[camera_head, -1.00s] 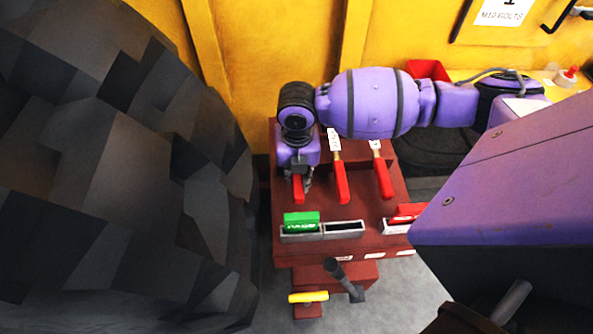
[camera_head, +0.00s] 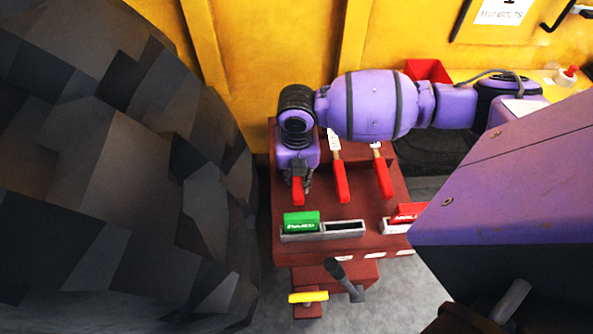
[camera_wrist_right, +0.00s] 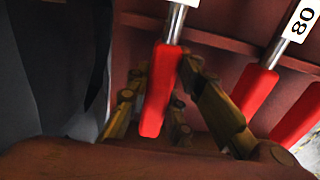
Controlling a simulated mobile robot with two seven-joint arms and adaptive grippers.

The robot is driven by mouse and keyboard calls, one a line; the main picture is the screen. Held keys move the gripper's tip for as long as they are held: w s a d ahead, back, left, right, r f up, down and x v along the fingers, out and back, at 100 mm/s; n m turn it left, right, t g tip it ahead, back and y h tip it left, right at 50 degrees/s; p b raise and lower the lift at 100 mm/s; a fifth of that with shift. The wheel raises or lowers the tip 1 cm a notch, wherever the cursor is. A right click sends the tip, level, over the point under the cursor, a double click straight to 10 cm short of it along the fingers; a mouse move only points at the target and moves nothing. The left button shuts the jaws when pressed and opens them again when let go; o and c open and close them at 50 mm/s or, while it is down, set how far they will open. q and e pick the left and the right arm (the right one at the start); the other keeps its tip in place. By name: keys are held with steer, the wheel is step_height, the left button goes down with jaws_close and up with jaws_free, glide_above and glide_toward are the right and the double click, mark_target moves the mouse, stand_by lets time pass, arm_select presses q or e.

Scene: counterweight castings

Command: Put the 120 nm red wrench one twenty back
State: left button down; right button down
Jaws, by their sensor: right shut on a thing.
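My right gripper (camera_head: 298,178) is at the left of the dark red stand (camera_head: 320,212), pointing down. It is shut on the red handle of a wrench (camera_head: 298,192), the leftmost of three in a row. In the right wrist view the gripper's fingers (camera_wrist_right: 162,85) are on both sides of this red handle (camera_wrist_right: 160,95). A metal shaft and part of a white label show above the handle; its number cannot be read. My left gripper is not in view.
Two more red-handled wrenches (camera_head: 341,182) (camera_head: 383,178) stand to the right; a neighbour's label (camera_wrist_right: 300,22) reads 80. A green block (camera_head: 301,222) sits in a grey tray (camera_head: 345,230). A yellow-handled tool (camera_head: 308,297) is below. A large dark faceted mass (camera_head: 110,170) stands close on the left.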

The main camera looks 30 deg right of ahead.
steer(key=shift+f, duration=0.1)
stand_by(0.3)
steer(key=c, duration=1.6)
jaws_free()
steer(key=shift+o, duration=0.6)
arm_select(q)
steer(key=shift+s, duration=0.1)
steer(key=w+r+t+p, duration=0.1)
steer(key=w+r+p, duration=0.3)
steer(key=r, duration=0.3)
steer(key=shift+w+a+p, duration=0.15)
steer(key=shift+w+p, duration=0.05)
steer(key=shift+p, duration=0.25)
arm_select(e)
step_height(320, 180, up, 19)
steer(key=shift+s+a, duration=0.15)
steer(key=shift+s, duration=0.1)
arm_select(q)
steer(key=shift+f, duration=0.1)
arm_select(e)
steer(key=shift+f, duration=0.1)
